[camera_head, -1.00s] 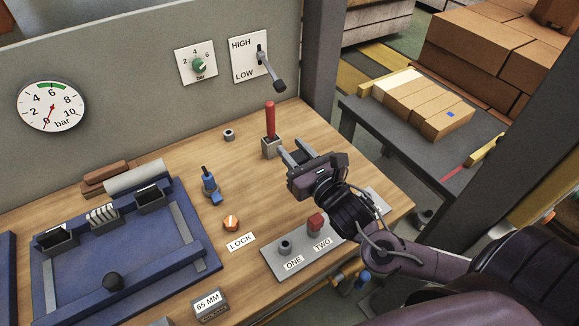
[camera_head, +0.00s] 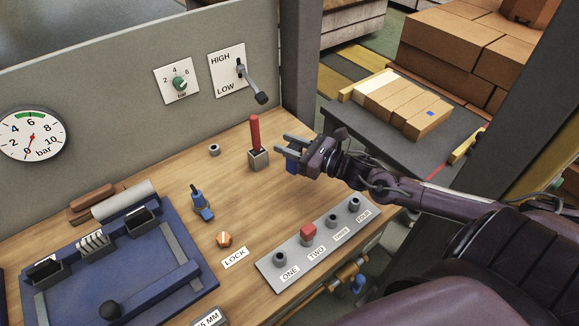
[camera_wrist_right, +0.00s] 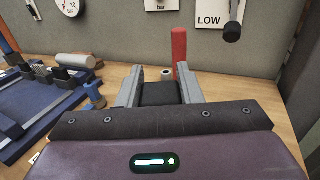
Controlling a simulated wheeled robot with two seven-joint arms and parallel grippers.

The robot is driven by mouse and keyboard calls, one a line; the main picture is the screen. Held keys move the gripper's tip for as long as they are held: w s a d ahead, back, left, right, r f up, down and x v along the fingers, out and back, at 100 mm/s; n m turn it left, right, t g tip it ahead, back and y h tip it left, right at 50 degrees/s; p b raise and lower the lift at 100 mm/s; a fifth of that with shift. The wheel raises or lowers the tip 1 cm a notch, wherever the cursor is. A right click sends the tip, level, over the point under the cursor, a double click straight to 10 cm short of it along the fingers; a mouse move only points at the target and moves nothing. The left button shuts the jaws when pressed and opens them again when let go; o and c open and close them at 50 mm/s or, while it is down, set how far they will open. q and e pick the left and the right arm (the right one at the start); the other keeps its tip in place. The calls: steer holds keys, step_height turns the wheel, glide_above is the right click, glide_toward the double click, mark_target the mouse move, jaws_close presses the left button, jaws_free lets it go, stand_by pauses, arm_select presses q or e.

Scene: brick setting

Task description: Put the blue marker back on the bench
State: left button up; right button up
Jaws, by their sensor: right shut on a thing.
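My right gripper (camera_head: 281,147) is at the end of the arm from the right, above the bench's back right part. It is just right of a red-handled lever. A small blue piece (camera_head: 291,161) shows at its fingers; I take it to be the blue marker, held there. In the right wrist view the fingers (camera_wrist_right: 160,71) point toward the back panel, and no blue shows clearly between them. The wooden bench (camera_head: 240,184) has bare surface left of and in front of the gripper. My left gripper is not in view.
The red lever (camera_head: 255,134) stands close to the fingers. A socket strip (camera_head: 290,262) with a red block (camera_head: 308,233) lies along the front right. An orange knob (camera_head: 224,240), a blue upright tool (camera_head: 201,204) and a blue fixture (camera_head: 150,272) are further left.

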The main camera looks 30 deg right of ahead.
mark_target(289, 167)
step_height(289, 167, down, 3)
steer(key=shift+f, duration=0.8)
step_height(289, 167, down, 3)
steer(key=shift+f+p, duration=0.1)
steer(key=shift+p, duration=0.2)
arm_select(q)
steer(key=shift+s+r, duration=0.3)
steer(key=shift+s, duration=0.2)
arm_select(e)
steer(key=shift+f, duration=0.1)
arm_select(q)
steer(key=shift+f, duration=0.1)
arm_select(e)
steer(key=shift+f, duration=0.1)
steer(key=shift+f+b, duration=0.15)
steer(key=shift+b, duration=0.15)
steer(key=o, duration=0.8)
